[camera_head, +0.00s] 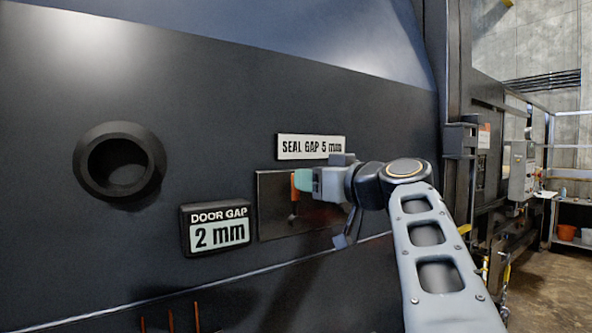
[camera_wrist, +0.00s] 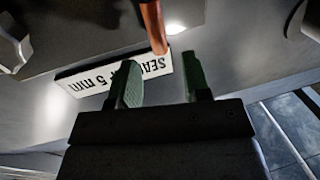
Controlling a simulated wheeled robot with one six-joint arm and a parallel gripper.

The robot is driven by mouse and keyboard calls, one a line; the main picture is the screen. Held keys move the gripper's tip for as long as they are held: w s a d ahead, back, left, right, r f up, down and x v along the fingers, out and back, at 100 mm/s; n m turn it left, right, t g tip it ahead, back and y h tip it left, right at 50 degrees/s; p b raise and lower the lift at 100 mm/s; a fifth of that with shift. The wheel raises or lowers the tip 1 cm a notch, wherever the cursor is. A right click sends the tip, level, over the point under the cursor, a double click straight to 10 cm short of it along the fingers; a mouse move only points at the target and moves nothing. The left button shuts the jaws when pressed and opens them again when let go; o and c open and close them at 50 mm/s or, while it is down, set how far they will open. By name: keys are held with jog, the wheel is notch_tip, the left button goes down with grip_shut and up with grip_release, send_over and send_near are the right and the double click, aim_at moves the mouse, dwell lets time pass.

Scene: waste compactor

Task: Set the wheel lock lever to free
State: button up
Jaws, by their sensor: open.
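An orange-red lever (camera_wrist: 153,25) shows in the wrist view, just ahead of the gap between my fingertips. In the head view a small part of the lever (camera_head: 294,208) shows in front of a dark plate (camera_head: 272,215), below the green fingertips. My gripper (camera_head: 302,180) is at that plate, with its wrist coming in from the right. In the wrist view my gripper (camera_wrist: 160,64) is open and its two green fingers stand apart with nothing held between them. The lever's base and any position markings are hidden or unreadable.
A "SEAL GAP 5 mm" sign (camera_head: 311,147) is just above my gripper and appears upside down in the wrist view. A "DOOR GAP 2 mm" display (camera_head: 217,229) and a round dark port (camera_head: 120,163) are to the left. Open floor (camera_head: 545,285) lies to the right.

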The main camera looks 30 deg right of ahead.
aim_at(296, 190)
jog(key=shift+p+x, duration=0.65)
jog(key=shift+x, duration=1.8)
jog(key=shift+c, duration=0.4)
grip_shut()
